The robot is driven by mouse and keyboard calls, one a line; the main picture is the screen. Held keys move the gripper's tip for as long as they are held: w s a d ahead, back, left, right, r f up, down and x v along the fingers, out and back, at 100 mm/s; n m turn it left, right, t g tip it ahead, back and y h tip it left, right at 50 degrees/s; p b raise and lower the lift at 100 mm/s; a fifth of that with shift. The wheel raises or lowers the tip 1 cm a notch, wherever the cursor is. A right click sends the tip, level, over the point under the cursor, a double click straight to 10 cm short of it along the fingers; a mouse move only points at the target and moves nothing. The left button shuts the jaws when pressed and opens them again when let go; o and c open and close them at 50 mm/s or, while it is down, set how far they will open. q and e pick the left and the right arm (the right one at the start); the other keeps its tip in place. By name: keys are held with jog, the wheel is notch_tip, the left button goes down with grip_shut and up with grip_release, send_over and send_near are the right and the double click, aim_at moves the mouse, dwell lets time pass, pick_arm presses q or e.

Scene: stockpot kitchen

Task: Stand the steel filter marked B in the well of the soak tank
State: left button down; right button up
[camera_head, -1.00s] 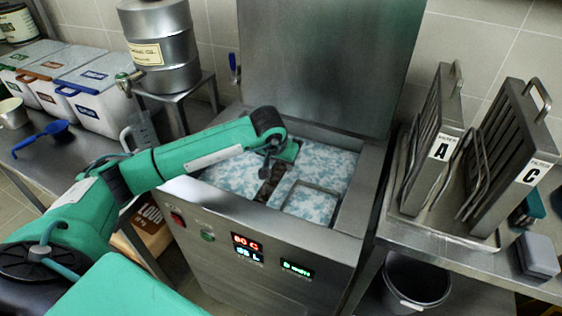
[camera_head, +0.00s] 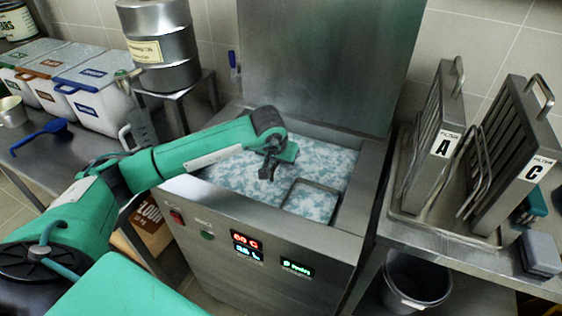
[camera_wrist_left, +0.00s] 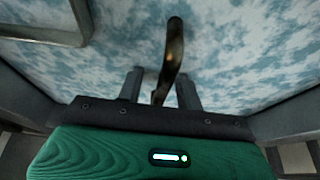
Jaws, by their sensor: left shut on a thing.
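The soak tank (camera_head: 280,235) stands in the middle with its lid up. Blue-and-white foam (camera_head: 235,175) covers its liquid. My left gripper (camera_head: 268,172) points down over the foam. In the left wrist view its fingers (camera_wrist_left: 160,90) are shut on a curved brownish handle (camera_wrist_left: 174,45). Whatever is below the handle is hidden by foam, and no B mark shows. A rectangular steel rim (camera_head: 316,184) shows in the foam to the right of the gripper, and at the upper left of the left wrist view (camera_wrist_left: 45,38). I cannot tell whether the handle's lower part is in the well. My right gripper is out of view.
Filters A (camera_head: 437,140) and C (camera_head: 510,155) stand in a tray (camera_head: 425,228) on the right counter. A grey bucket (camera_head: 415,283) is below. A steel urn (camera_head: 160,45) stands behind left, beside white lidded bins (camera_head: 95,95). The raised lid (camera_head: 325,60) closes off the back.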

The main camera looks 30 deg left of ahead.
pick_arm(q)
jog(key=shift+f+b, duration=0.35)
jog(key=shift+b, duration=0.05)
dwell(0.4)
